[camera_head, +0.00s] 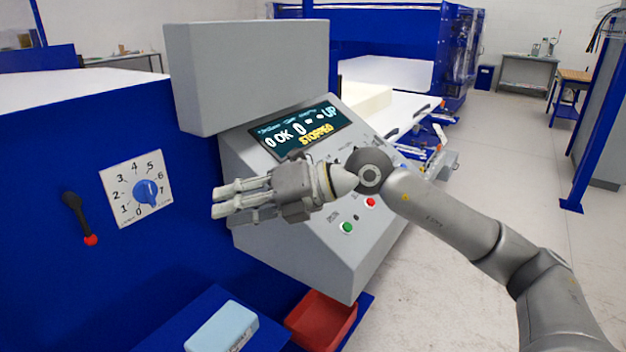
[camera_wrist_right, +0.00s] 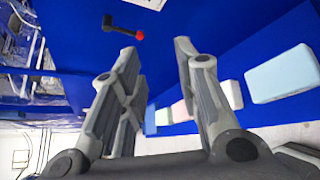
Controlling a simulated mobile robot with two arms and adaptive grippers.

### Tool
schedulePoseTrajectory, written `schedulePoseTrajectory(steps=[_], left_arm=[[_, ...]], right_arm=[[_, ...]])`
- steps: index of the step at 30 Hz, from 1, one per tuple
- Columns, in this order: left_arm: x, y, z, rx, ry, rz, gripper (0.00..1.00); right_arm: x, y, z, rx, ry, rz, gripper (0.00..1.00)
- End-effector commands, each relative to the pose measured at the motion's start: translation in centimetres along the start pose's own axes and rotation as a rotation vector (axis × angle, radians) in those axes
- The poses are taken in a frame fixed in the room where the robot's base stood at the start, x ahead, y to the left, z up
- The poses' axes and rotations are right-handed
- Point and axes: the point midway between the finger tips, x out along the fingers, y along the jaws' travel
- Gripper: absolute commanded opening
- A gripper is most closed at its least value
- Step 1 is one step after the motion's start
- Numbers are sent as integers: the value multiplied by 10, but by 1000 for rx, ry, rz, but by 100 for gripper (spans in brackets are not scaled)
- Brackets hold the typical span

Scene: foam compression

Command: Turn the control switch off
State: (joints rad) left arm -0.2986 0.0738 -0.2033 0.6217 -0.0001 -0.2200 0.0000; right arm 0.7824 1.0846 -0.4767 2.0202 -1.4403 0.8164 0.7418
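A black lever with a red tip (camera_head: 77,212) sits on the blue machine wall at left, its red end pointing down. It also shows in the right wrist view (camera_wrist_right: 122,27), beyond the fingertips. A blue rotary knob (camera_head: 146,191) on a white numbered plate (camera_head: 121,174) is to its right. I cannot tell which of these is the control switch. My right gripper (camera_head: 216,200) is open and empty, right of the knob and in front of the grey console. The wrist view shows its fingers apart (camera_wrist_right: 158,46). My left gripper is not in view.
The grey console (camera_head: 330,262) has a screen (camera_head: 299,131) reading "STOPPED", a green button (camera_head: 347,228) and a red button (camera_head: 370,202). My right arm hides part of its panel. Below are a light blue block (camera_head: 221,326) and a red bin (camera_head: 325,320). Floor at right is clear.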

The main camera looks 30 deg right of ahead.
Motion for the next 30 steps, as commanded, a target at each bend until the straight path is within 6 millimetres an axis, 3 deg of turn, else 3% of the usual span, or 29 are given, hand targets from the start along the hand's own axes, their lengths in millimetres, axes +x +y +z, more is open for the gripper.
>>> schedulePoseTrajectory(steps=[3,6,9,12,17,30], left_arm=[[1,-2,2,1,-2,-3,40],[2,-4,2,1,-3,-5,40],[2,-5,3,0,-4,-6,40],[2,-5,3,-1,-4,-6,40],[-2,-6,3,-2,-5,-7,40],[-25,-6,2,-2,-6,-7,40]], right_arm=[[-56,-37,37,-107,-48,-327,30],[-105,-60,62,-127,-110,-544,30],[-144,-73,78,-120,-167,-690,30],[-166,-79,86,-108,-201,-768,30],[-166,-89,91,-100,-210,-797,30],[-112,-141,109,-102,-209,-791,30]])
